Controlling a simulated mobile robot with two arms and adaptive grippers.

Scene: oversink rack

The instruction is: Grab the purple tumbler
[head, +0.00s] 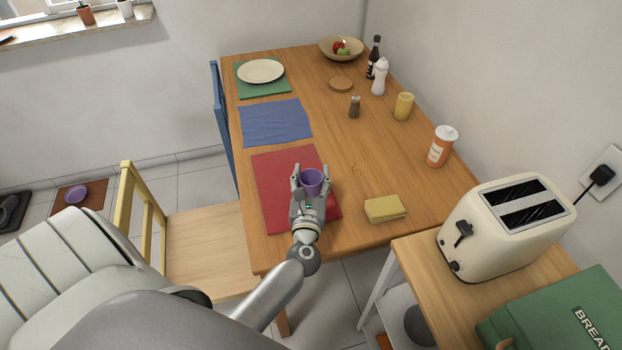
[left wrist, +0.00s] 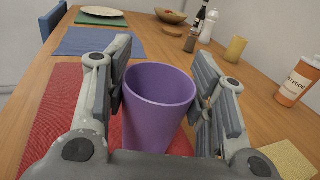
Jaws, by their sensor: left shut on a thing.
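The purple tumbler (head: 312,182) stands upright over the red placemat (head: 277,167) on the wooden table. My left gripper (head: 311,173) reaches in from the near edge, with one finger on each side of the tumbler, shut on it. In the left wrist view the tumbler (left wrist: 158,100) is large and central between the two fingers, its open rim facing up and empty inside. The lower part of the tumbler is hidden by the gripper's palm, so I cannot tell whether its base touches the mat. My right gripper is not in view.
A yellow sponge (head: 384,208) lies right of the red mat. A blue mat (head: 275,122) and a plate (head: 260,71) are farther back. An orange-labelled jar (head: 441,146), yellow cup (head: 403,106) and bottles line the right side. A toaster (head: 507,228) stands at right. The table's middle is mostly clear.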

